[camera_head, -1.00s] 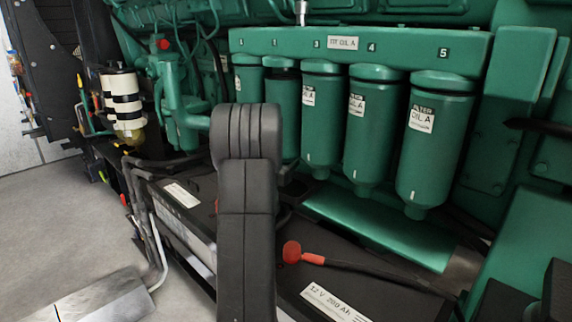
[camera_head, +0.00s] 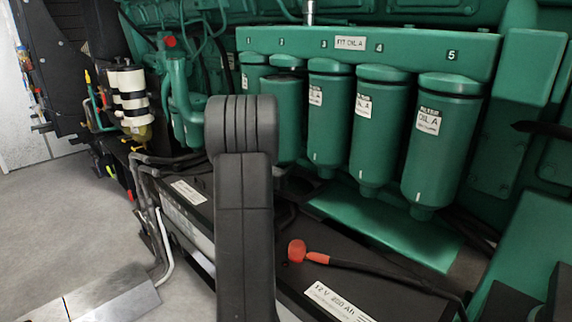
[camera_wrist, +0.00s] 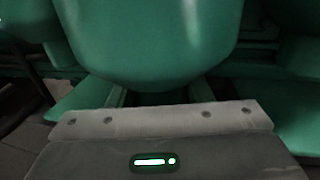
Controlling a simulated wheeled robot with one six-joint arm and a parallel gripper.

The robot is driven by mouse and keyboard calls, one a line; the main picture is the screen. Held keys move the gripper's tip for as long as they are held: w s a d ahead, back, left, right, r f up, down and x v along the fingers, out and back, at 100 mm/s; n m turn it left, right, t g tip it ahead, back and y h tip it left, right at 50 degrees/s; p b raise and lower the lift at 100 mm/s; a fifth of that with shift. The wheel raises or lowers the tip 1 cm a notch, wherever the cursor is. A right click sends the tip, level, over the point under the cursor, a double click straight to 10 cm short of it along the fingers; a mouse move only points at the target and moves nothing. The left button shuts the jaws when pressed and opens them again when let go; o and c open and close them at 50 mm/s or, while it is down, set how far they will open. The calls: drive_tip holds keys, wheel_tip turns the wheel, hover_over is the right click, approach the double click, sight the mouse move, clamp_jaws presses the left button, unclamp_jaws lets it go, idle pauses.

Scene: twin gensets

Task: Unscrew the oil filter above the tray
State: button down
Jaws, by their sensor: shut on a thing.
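Several green oil filters hang in a row under a green header numbered 1 to 5. The filter at number 2 (camera_head: 283,118) is partly behind my arm and shows no label, unlike filters 3 (camera_head: 328,125), 4 (camera_head: 377,130) and 5 (camera_head: 438,150). In the wrist view a rounded green filter bottom (camera_wrist: 150,50) fills the top middle. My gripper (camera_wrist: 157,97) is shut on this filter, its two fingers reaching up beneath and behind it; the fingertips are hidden. In the head view my arm hides the gripper. A green tray (camera_head: 385,232) lies below the filters.
Black batteries (camera_head: 345,270) stand in front, with a red terminal cap (camera_head: 297,251) and a cable running right. Pipes and cream-banded cylinders (camera_head: 131,95) stand at the left. A green housing (camera_head: 520,240) bounds the right. Grey floor (camera_head: 60,220) is open at the left.

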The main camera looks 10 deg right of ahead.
drive_tip(key=w+a+v, duration=0.1)
drive_tip(key=v, duration=0.7)
drive_tip(key=w+a+b+v, duration=0.1)
drive_tip(key=w+a+v, duration=0.1)
drive_tip(key=v, duration=0.7)
idle(1.9)
drive_tip(key=shift+s+a+r, duration=0.15)
drive_tip(key=shift+a, duration=0.05)
idle(0.4)
